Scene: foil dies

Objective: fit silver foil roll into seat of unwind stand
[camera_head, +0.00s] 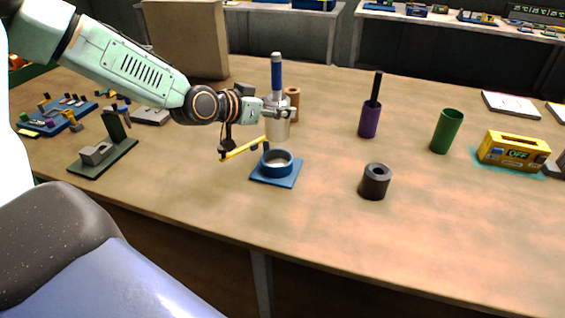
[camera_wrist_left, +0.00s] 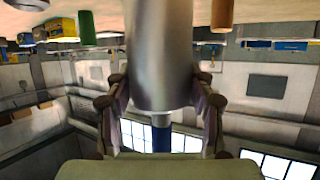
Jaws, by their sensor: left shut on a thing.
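The silver foil roll (camera_head: 279,130) is upright with a blue handle (camera_head: 277,76) on top. My left gripper (camera_head: 281,113) is shut on it near its upper end. In the left wrist view the roll (camera_wrist_left: 160,50) stands between both fingers (camera_wrist_left: 160,108), and that view is upside down. The unwind stand (camera_head: 290,181) is a blue square base with a round ring seat (camera_head: 277,164). The roll's lower end shows just above and behind the ring in the head view; the gap between them is hard to judge. The ring looks empty. My right gripper is out of view.
A yellow bar (camera_head: 243,149) stands left of the ring. A brown roll (camera_head: 293,104) is behind the silver one. A dark hollow cylinder (camera_head: 375,182), a purple roll (camera_head: 370,120), a green cup (camera_head: 446,131) and a yellow box (camera_head: 512,152) stand to the right. The front middle table is clear.

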